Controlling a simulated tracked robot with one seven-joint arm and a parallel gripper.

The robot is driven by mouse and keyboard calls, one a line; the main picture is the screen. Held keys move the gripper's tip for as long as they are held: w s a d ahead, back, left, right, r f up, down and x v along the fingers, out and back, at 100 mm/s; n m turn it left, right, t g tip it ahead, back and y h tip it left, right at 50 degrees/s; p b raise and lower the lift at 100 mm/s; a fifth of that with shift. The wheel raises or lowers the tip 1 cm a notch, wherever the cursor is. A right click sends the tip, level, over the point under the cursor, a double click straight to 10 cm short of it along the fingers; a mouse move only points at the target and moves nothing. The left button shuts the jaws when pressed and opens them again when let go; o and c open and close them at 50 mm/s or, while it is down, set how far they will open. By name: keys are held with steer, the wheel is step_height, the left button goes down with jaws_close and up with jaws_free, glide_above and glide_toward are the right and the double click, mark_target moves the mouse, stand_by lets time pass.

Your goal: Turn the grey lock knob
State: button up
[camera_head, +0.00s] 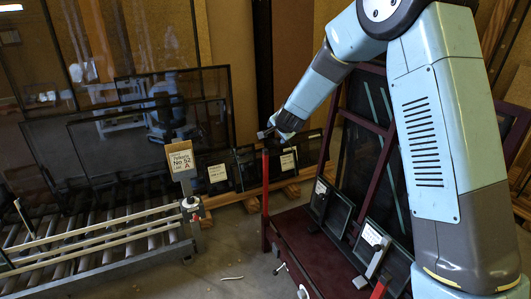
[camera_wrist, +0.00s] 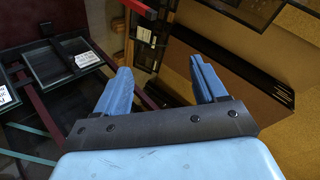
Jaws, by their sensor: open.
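My gripper (camera_wrist: 160,78) is open, with its two blue fingers apart and nothing between them in the wrist view. In the head view my gripper (camera_head: 268,132) is at the end of the arm, close above the top of an upright red post (camera_head: 265,185). The tilting glass frame (camera_head: 300,243) is dark red and stands beneath and beside my arm. Small pale handle-like parts (camera_head: 280,268) show at its near left edge. I cannot tell which part is the grey lock knob; none is clearly seen in the wrist view.
A roller conveyor (camera_head: 95,252) with pale rails is at the left, bearing a sign (camera_head: 181,160) at its end. Dark glass panes (camera_head: 130,145) stand behind it. Labelled panes (camera_head: 330,207) lean on the red frame. Open floor (camera_head: 228,250) lies between conveyor and frame.

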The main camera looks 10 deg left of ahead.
steer(key=s+d+r+n, duration=0.3)
steer(key=s+d+r, duration=0.6)
steer(key=r, duration=0.3)
steer(key=s+d+r+n+g, duration=0.1)
steer(key=s+d+r, duration=0.3)
steer(key=s+d, duration=0.4)
steer(key=s+d+r+n+g+h, duration=0.1)
steer(key=s+d+r+n, duration=0.1)
steer(key=s+d, duration=0.6)
steer(key=s+r, duration=0.1)
steer(key=s, duration=0.5)
steer(key=shift+s+r+n+g, duration=0.15)
steer(key=shift+r+n+g, duration=0.15)
steer(key=shift+r, duration=0.05)
steer(key=s+d, duration=0.2)
steer(key=s, duration=0.2)
steer(key=s+d+f+g+h, duration=0.1)
steer(key=s+d, duration=0.1)
steer(key=s, duration=0.3)
steer(key=s+d+f+n+h, duration=0.1)
steer(key=s+d, duration=0.2)
steer(key=s, duration=0.2)
steer(key=shift+s+d, duration=0.1)
steer(key=shift+s, duration=0.1)
steer(key=c, duration=0.5)
steer(key=shift+c, duration=0.2)
steer(key=shift+s, duration=0.1)
